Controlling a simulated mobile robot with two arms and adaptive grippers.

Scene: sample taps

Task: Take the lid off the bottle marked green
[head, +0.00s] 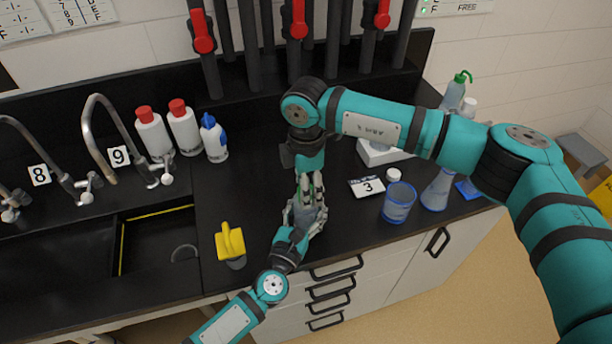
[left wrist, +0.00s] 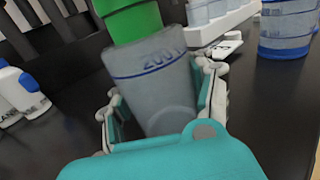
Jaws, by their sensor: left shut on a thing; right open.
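The grey translucent bottle (left wrist: 155,80) has a blue band and a "200" marking, with a green lid (left wrist: 130,18) on top in the left wrist view. My left gripper (head: 306,214) is shut on the bottle's body, with a finger on either side of it. The bottle looks tilted in the left wrist view. In the head view my right gripper (head: 309,184) points down from above, open, at the green lid. Its fingers and my left gripper hide much of the bottle there. I cannot tell whether the right fingers touch the lid.
White bottles with red caps (head: 153,132) and a blue-topped bottle (head: 214,139) stand behind.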

